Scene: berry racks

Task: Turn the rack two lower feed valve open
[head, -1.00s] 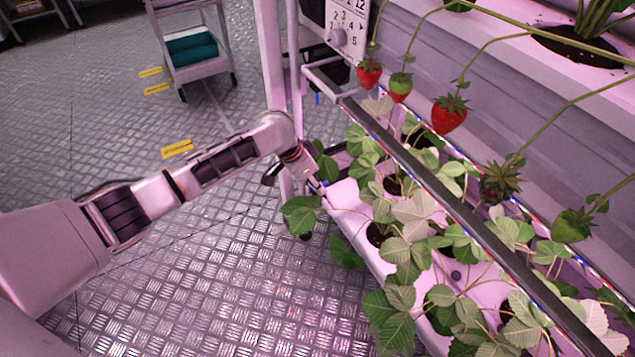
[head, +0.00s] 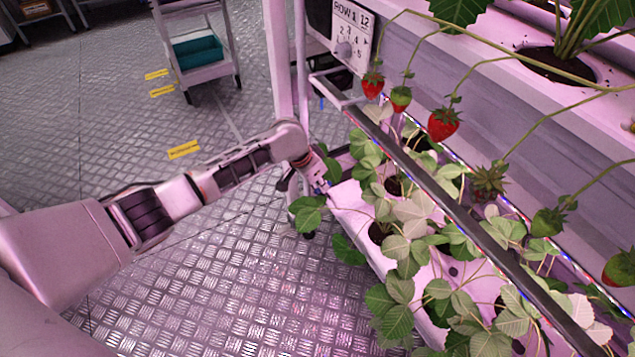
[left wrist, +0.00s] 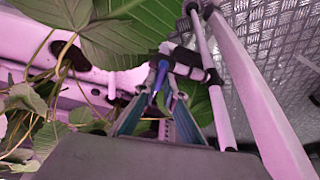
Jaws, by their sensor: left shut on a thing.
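In the left wrist view the two fingers (left wrist: 158,112) are shut on the blue lever (left wrist: 160,76) of the lower feed valve. The lever's upper part stands out between the fingertips. The dark valve body (left wrist: 190,64) sits just right of it, beside a white pipe. In the head view the gripper and leaves hide most of the valve. My right gripper is not in view.
Strawberry leaves (head: 398,247) crowd the trough, and a light rail (head: 440,200) runs above it. Red berries (head: 443,124) hang from the upper trough. A white cart (head: 205,75) with a teal bin stands behind. The patterned metal floor at left is clear.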

